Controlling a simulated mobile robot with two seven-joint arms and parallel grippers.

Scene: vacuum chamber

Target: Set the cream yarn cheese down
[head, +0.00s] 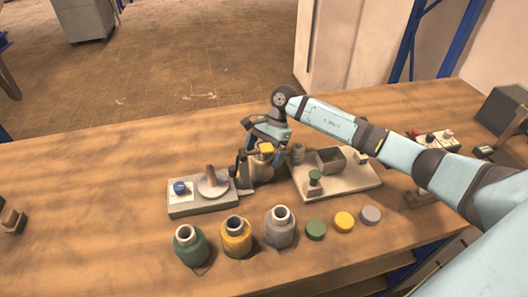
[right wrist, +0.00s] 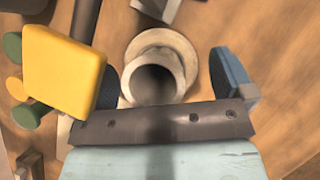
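The cream yarn cheese (right wrist: 186,62) looks like a hollow cream cylinder with a dark bore, seen from above between my right fingers in the right wrist view. In the right wrist view the right finger (right wrist: 230,75) stands clear of the cylinder. The left finger is partly covered by a yellow block, and I cannot tell if it touches. My left gripper is not in view.
A grey board (head: 205,207) is left of the gripper, a pale tray (head: 345,183) right. Three jars, the middle one yellow (head: 236,238), and three caps stand in front. The table's left is mostly clear.

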